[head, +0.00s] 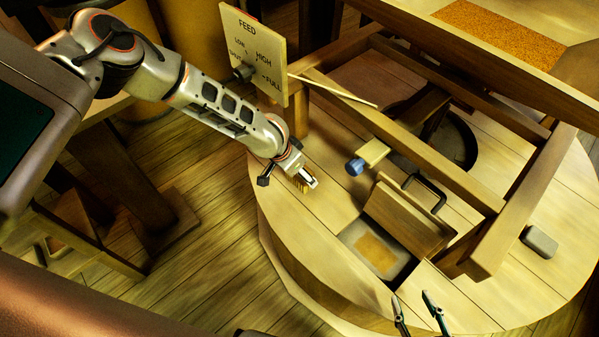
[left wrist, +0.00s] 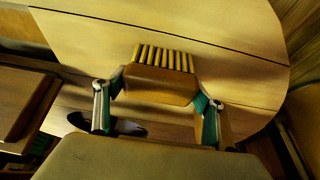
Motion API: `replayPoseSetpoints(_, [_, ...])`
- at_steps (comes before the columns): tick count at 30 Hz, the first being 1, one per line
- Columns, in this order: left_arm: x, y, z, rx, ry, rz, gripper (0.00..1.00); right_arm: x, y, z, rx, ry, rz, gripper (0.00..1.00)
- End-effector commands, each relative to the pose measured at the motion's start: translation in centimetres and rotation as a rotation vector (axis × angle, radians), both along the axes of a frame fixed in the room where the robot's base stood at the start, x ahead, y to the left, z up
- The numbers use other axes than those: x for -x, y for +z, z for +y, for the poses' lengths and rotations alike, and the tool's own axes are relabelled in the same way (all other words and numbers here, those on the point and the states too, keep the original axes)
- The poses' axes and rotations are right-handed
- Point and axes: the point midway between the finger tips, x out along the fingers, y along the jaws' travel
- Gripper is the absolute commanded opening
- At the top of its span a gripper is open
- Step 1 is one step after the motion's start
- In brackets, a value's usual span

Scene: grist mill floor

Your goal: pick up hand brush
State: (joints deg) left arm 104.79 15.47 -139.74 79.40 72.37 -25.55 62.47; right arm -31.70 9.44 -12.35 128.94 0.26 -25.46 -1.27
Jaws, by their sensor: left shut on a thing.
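The hand brush (left wrist: 158,84), a wooden block with a row of tan bristles, sits between the fingers of my left gripper (left wrist: 157,92) in the left wrist view. The gripper is shut on it, with a finger at each end of the block. In the head view the brush's bristles (head: 300,184) show beside my left gripper (head: 308,181), over the near left part of the round wooden mill cover (head: 300,225). I cannot tell whether the brush touches the wood. My right gripper (head: 411,295) is at the bottom edge, its fingers apart and empty.
A wooden frame (head: 410,150) stands on the cover, with a FEED sign (head: 255,55) at its left. A propped wooden lid with a black handle (head: 410,215) stands beside a grain opening (head: 378,252). A blue-ended wooden piece (head: 372,154) and grey block (head: 540,241) lie nearby.

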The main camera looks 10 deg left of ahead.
Motion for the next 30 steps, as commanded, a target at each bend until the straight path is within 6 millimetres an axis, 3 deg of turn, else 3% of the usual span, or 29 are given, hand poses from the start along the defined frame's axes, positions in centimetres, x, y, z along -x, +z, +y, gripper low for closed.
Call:
replayPoseSetpoints(5, [0.1, 0.6, 0.1, 0.0, 0.002, 0.001, 0.45, -0.2, 0.3, 0.0, 0.001, 0.0, -0.006, 0.4])
replayPoseSetpoints(13, [0.2, 4.2, 0.3, -0.001, 0.003, -0.003, 0.45, -0.7, 1.2, -0.3, 0.008, -0.002, -0.022, 0.4])
replayPoseSetpoints(16, [1.9, 4.4, 1.4, 0.001, 0.003, -0.004, 0.45, -0.9, 2.0, -0.6, 0.012, -0.006, -0.032, 0.4])
replayPoseSetpoints(18, [3.2, 4.5, 2.4, 0.0, 0.005, -0.006, 0.45, 0.1, 1.0, -1.1, 0.019, -0.02, -0.001, 0.4])
replayPoseSetpoints(30, [11.8, 3.9, 7.9, 0.0, 0.002, -0.001, 0.45, 0.8, 1.5, -1.7, 0.026, -0.036, 0.02, 0.4])
